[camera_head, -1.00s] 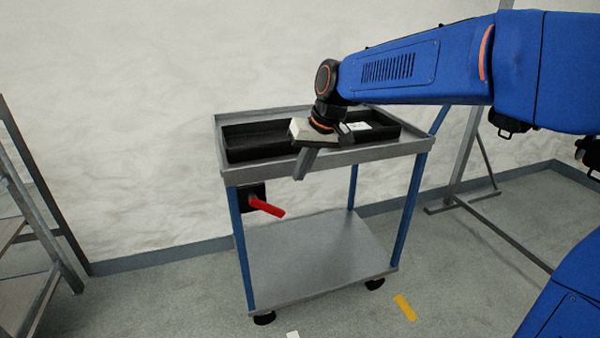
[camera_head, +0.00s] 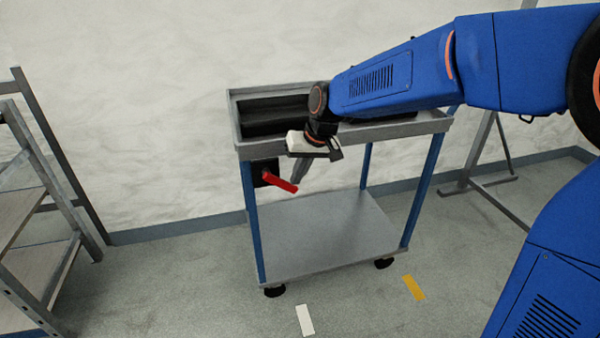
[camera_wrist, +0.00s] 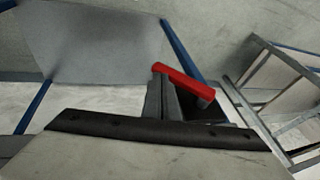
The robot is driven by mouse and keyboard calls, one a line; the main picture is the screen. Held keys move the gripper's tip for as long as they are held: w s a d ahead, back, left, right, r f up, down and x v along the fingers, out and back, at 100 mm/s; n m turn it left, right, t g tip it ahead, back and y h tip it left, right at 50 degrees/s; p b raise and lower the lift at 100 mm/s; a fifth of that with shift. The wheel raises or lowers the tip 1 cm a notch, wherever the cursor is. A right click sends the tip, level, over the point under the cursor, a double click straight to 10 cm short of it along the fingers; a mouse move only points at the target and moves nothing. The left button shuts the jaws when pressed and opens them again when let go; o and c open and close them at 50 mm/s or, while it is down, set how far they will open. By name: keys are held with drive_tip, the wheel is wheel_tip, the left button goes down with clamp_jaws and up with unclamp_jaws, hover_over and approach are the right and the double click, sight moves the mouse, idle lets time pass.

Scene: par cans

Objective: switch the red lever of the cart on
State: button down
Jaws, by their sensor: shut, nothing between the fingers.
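The cart (camera_head: 330,250) has a grey top tray, blue posts and a grey lower shelf. Its red lever (camera_head: 280,181) sticks out from a black box (camera_head: 262,168) under the tray's left front corner and slopes down to the right. My gripper (camera_head: 295,184) is shut and empty, pointing down in front of the tray edge, its tips close to the lever's free end. In the wrist view the red lever (camera_wrist: 183,80) runs just beyond the shut fingers (camera_wrist: 160,95), which overlap one end of it. I cannot tell whether they touch it.
A black bin (camera_head: 272,115) sits in the cart's top tray. A grey rack (camera_head: 30,220) stands at the left and a metal stand (camera_head: 480,160) at the right. White (camera_head: 305,320) and yellow (camera_head: 413,287) floor marks lie before the cart. The floor there is clear.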

sight(292, 188)
drive_tip(key=shift+f+y, duration=0.3)
drive_tip(key=shift+y, duration=0.1)
drive_tip(key=shift+s+a+f+g+y, duration=0.1)
drive_tip(key=shift+a+f+y, duration=0.15)
drive_tip(key=shift+f, duration=0.35)
drive_tip(key=shift+s+a+f+g+y, duration=0.1)
drive_tip(key=shift+a+f+y, duration=0.15)
drive_tip(key=shift+f, duration=0.4)
drive_tip(key=shift+a+f+g+y, duration=0.15)
drive_tip(key=shift+f+y, duration=0.15)
drive_tip(key=shift+f, duration=0.3)
drive_tip(key=shift+r, duration=0.1)
